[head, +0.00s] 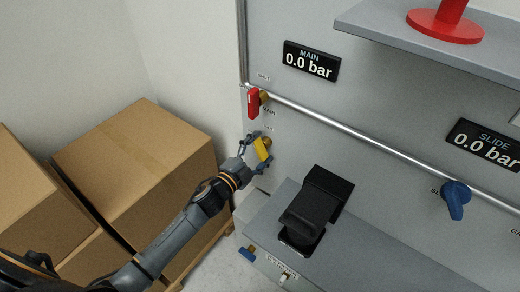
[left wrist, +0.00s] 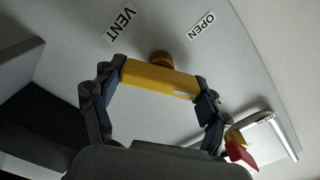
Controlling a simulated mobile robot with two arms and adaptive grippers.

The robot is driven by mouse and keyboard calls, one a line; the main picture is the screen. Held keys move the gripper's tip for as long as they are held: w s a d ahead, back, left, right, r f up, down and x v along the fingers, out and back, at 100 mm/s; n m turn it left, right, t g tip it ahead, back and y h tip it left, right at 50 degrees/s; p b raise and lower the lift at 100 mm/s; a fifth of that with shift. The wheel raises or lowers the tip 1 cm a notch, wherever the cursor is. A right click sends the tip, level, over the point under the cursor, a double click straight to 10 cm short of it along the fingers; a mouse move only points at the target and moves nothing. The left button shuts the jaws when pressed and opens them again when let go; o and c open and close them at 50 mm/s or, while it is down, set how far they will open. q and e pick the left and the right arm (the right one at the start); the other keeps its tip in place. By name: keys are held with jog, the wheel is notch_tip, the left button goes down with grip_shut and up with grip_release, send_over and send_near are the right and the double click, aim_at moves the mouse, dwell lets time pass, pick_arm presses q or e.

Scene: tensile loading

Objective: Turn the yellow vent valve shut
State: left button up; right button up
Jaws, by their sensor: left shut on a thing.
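The yellow vent valve handle (head: 262,150) sits on the grey panel, below the red valve. My left gripper (head: 261,152) is at it, with its fingers around the handle. In the left wrist view the yellow handle (left wrist: 158,79) lies crosswise between the two fingertips of my left gripper (left wrist: 160,82), which is shut on it. A brass stem (left wrist: 161,58) shows behind the handle. The labels VENT (left wrist: 119,25) and OPEN (left wrist: 202,25) are on the panel beyond it. My right gripper is not in view.
A red valve handle (head: 253,103) is just above on the metal pipe (head: 340,125). MAIN and SLIDE displays (head: 311,60) read 0.0 bar. A blue valve (head: 456,198) is at the right. A black device (head: 318,205) stands on the ledge below. Cardboard boxes (head: 140,155) are at the left.

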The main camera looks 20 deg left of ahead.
pick_arm(q)
jog(key=m+b, duration=0.1)
jog(key=m, duration=0.4)
jog(key=shift+f, duration=0.1)
jog(key=shift+m, duration=0.3)
dwell(0.4)
jog(key=o, duration=1.2)
jog(key=shift+c, duration=0.2)
jog(key=v, duration=1.2)
